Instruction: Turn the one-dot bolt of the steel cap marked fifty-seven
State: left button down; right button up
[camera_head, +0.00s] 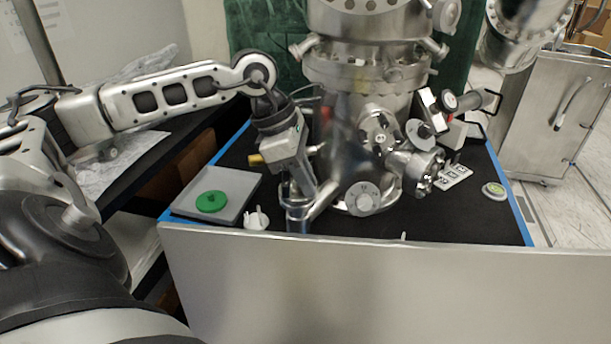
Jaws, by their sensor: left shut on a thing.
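Several round steel caps sit on the ports of the steel chamber (345,130). One bolted cap (363,198) faces me low at the front, one flange (380,137) is higher, and another (430,172) is to the right. The number fifty-seven and the bolt dots are too small to read. My left gripper (299,192) points down just left of the low front cap, apart from its face. It is shut on a steel part (298,216) near the table's front edge; the fingers partly hide this part. My right gripper is not in view.
A grey tray (240,184) with a green disc (211,202) lies at the table's left. A white pronged piece (257,219) stands beside it. White number tiles (454,177) and a small round item (493,191) lie at right. The black tabletop is clear at front right.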

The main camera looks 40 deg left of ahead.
pick_arm(q)
jog(key=m, duration=0.2)
jog(key=m+g, duration=0.1)
jog(key=m, duration=0.1)
jog(key=shift+w+m+g+h, duration=0.2)
jog(key=shift+m+g+h, duration=0.1)
jog(key=shift+m+h, duration=0.1)
jog(key=m+g, duration=0.1)
jog(key=m, duration=0.2)
jog(key=shift+w+m+g+p, duration=0.1)
jog(key=shift+m+g+p, duration=0.2)
jog(key=m+g, duration=0.1)
jog(key=m, duration=0.2)
jog(key=shift+w+b, duration=0.1)
jog(key=shift+b, duration=0.2)
jog(key=shift+m+g+y, duration=0.5)
jog(key=shift+m+g, duration=0.2)
jog(key=shift+m, duration=1.2)
jog(key=shift+w, duration=0.1)
jog(key=c, duration=1.4)
grip_release()
jog(key=shift+c, duration=0.2)
jog(key=p+v, duration=0.3)
jog(key=v, duration=0.4)
jog(key=shift+a+r, duration=0.1)
jog(key=shift+r, duration=0.1)
